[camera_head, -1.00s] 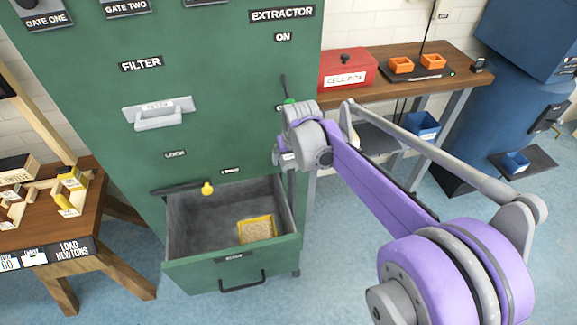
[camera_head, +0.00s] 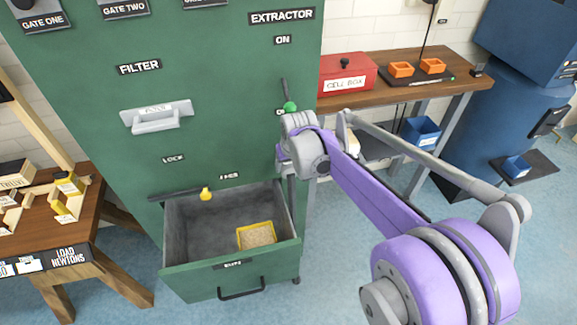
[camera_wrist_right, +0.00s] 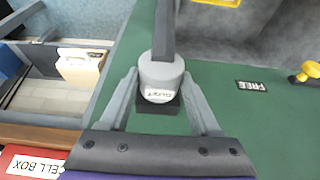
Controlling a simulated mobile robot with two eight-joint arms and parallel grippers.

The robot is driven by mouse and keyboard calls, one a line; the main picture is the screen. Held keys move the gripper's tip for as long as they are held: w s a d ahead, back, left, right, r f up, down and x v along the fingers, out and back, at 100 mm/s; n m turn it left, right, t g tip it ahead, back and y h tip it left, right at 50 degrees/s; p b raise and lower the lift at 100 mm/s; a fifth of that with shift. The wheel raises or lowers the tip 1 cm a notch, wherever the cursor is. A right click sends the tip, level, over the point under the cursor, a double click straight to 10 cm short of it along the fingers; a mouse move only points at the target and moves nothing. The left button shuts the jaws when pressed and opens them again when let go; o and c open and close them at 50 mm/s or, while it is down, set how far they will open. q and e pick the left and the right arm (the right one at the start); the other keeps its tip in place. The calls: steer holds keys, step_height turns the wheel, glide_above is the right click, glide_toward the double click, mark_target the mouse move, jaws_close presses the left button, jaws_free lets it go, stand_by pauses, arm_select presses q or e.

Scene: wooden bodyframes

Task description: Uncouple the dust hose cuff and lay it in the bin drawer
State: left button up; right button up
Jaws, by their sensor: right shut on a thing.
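The grey dust hose cuff (camera_wrist_right: 161,76), with a printed label, sits between the fingers of my right gripper (camera_wrist_right: 160,92) in the right wrist view. The fingers are shut on it from both sides. A dark hose (camera_wrist_right: 163,25) runs up from the cuff in that view. I cannot tell whether the cuff is still joined to a port. In the head view my right gripper (camera_head: 284,154) is at the right of the green cabinet front, above the right side of the bin drawer (camera_head: 180,280). The drawer is open. My left gripper is not in view.
A yellow tray (camera_head: 242,245) of pale grains lies in the drawer's right part; the drawer's left part is bare. A yellow knob (camera_head: 206,194) on a dark bar is above the drawer. A green-knobbed lever (camera_head: 290,106) is just above my gripper. A wooden bench (camera_head: 455,75) stands at right.

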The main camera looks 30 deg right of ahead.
mark_target(293, 176)
jaws_close()
steer(key=shift+s+a, duration=0.2)
steer(key=shift+s, duration=0.45)
steer(key=shift+s+a+p, duration=0.2)
steer(key=shift+s, duration=0.55)
steer(key=shift+s+a+p, duration=0.15)
steer(key=shift+s, duration=0.6)
